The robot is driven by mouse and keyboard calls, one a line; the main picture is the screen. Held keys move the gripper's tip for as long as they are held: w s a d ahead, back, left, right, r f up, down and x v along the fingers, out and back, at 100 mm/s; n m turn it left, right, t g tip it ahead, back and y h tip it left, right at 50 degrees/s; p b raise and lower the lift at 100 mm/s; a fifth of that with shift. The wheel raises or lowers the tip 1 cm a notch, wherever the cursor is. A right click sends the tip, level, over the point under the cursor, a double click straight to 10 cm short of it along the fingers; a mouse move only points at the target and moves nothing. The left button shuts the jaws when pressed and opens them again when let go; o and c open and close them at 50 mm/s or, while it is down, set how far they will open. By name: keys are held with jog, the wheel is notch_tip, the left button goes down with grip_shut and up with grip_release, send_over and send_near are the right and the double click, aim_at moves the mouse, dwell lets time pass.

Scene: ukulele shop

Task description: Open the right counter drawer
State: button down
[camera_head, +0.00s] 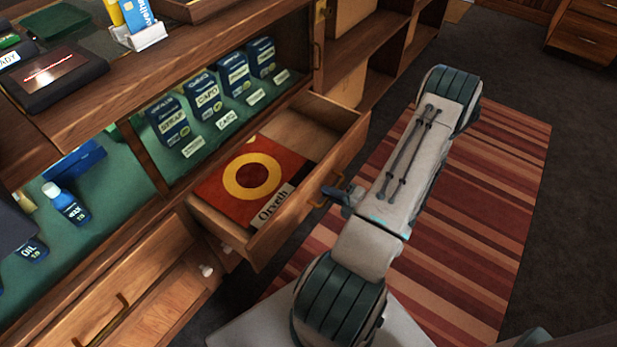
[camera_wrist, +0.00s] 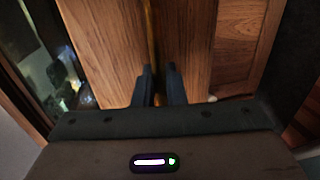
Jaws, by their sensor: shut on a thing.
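The right counter drawer (camera_head: 281,213) is pulled out from the counter in the head view. Inside it lies a red item with a yellow ring (camera_head: 250,176) and a label reading "Orveth". A brass handle (camera_head: 318,204) sits on the drawer front. My gripper (camera_head: 338,192) is at that handle and is shut on it. In the wrist view my gripper's two dark fingers (camera_wrist: 160,85) reach to the wooden front, on either side of the brass handle (camera_wrist: 150,40). The exact contact is partly hidden by the fingers.
The left drawer (camera_head: 140,290) with its own handle is lower left. Glass displays with boxes, including a wax bottle (camera_head: 66,204), are above. Open shelves (camera_head: 385,45) stand behind. A striped rug (camera_head: 490,200) covers the floor at right, with a cabinet (camera_head: 585,35) far right.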

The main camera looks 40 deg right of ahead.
jog(key=f+v, duration=0.2)
jog(key=v, duration=0.8)
jog(key=shift+s+d, duration=0.2)
jog(key=shift+s, duration=0.4)
jog(key=c, duration=1.6)
grip_release()
jog(key=shift+p, duration=0.3)
jog(key=p+v, duration=0.1)
jog(key=v, duration=1.2)
jog(key=shift+s+d, duration=0.1)
jog(key=shift+s, duration=0.3)
jog(key=shift+w+r, duration=0.1)
